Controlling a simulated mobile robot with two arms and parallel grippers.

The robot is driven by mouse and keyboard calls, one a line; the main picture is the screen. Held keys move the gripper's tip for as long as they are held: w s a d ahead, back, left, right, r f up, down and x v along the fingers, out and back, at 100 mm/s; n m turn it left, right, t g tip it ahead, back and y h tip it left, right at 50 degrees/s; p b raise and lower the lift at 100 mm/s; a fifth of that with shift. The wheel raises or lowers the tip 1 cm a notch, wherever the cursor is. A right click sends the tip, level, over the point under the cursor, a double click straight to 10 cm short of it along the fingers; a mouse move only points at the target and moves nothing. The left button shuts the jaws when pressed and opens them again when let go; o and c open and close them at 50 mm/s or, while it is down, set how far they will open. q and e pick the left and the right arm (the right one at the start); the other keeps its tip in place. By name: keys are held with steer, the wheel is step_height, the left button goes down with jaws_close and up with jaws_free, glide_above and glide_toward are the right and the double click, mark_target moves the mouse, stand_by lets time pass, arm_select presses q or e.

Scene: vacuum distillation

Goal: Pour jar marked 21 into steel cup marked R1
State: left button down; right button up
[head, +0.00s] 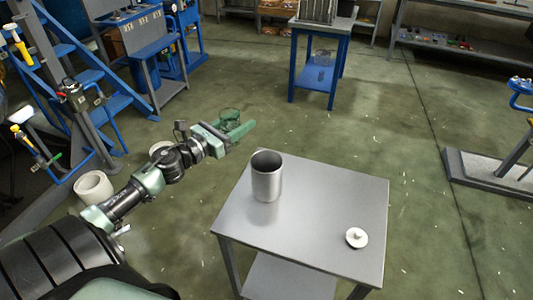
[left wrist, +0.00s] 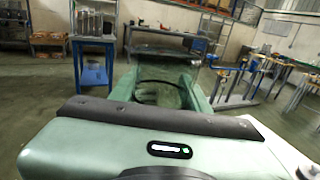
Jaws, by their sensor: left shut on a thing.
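The steel cup (head: 267,180) stands upright on the near metal table, its open mouth up; I cannot read a mark on it. My left gripper (head: 239,127) is out past the table's far left edge, above the floor, to the upper left of the cup. It is shut on a clear glass jar (head: 229,114), whose round rim shows above the fingers. In the left wrist view the jar (left wrist: 158,93) sits between the green fingers. Its mark and contents cannot be made out. My right gripper is not in view.
The metal table (head: 320,205) is bare except for the cup and a small white lid-like piece (head: 356,237) at its right. A blue-framed table (head: 322,75) stands farther back. Blue steps (head: 88,85) and a white bucket (head: 93,187) are at left. Open floor surrounds the table.

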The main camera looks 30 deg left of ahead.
arm_select(q)
steer(key=shift+s+d+r+p, duration=0.1)
steer(key=shift+s+d+p, duration=0.2)
steer(key=shift+s+d, duration=0.15)
steer(key=s+d+r+p, duration=0.1)
steer(key=s+d+p, duration=0.2)
steer(key=s+d, duration=0.6)
steer(key=shift+s+d+r+p, duration=0.2)
steer(key=shift+s+r+p, duration=0.15)
steer(key=shift+s, duration=0.85)
steer(key=s+d+n+y, duration=0.1)
steer(key=s+d, duration=0.2)
steer(key=d, duration=0.4)
steer(key=s+d+y, duration=0.1)
steer(key=s+d, duration=0.2)
steer(key=d, duration=0.4)
steer(key=shift+d+r+n+y, duration=0.3)
steer(key=shift+d+n+y, duration=0.05)
steer(key=shift+n+y, duration=0.05)
